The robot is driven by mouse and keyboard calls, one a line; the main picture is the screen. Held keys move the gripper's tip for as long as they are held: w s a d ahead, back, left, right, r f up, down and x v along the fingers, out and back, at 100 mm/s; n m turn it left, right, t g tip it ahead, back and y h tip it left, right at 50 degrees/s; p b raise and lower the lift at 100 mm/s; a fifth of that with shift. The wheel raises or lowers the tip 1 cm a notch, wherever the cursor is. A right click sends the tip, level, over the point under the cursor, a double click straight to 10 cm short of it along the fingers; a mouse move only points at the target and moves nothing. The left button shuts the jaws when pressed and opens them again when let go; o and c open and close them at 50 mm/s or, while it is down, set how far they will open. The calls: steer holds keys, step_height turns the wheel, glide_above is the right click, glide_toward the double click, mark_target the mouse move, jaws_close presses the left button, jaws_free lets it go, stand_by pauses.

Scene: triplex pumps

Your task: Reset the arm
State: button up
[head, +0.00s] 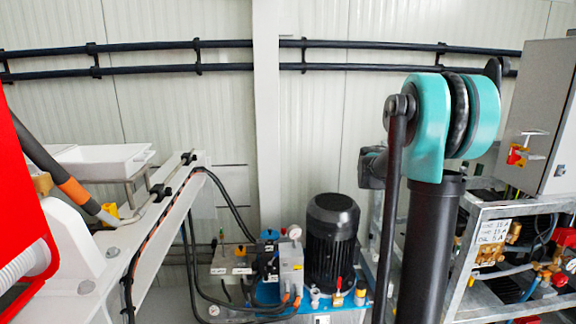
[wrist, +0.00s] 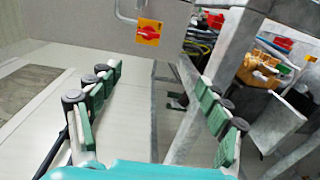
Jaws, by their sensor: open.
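My gripper (wrist: 159,78) is open in the wrist view. Its two fingers with green pads stand wide apart, with nothing between them. The head view shows my arm (head: 430,130) rising on the right, with a teal and black joint high up in front of the wall. I cannot make out my gripper in the head view.
A grey cabinet (head: 540,120) and a metal frame (head: 480,230) stand close to my arm's right. A black motor (head: 332,240) stands left of the arm. A white beam (head: 170,230) fills the left. A yellow plate with a red switch (wrist: 149,32) lies beyond my fingers.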

steer(key=s+a+f+t+y, duration=0.1)
steer(key=s+a+f+y, duration=0.7)
steer(key=s+a+f, duration=0.5)
steer(key=s+a+f+m+t+y, duration=0.1)
steer(key=s+a+f+y, duration=0.8)
steer(key=s+a+f, duration=0.4)
steer(key=a+f, duration=0.5)
steer(key=shift+s+f+t, duration=0.25)
steer(key=shift+s+t, duration=0.05)
steer(key=shift+s, duration=0.05)
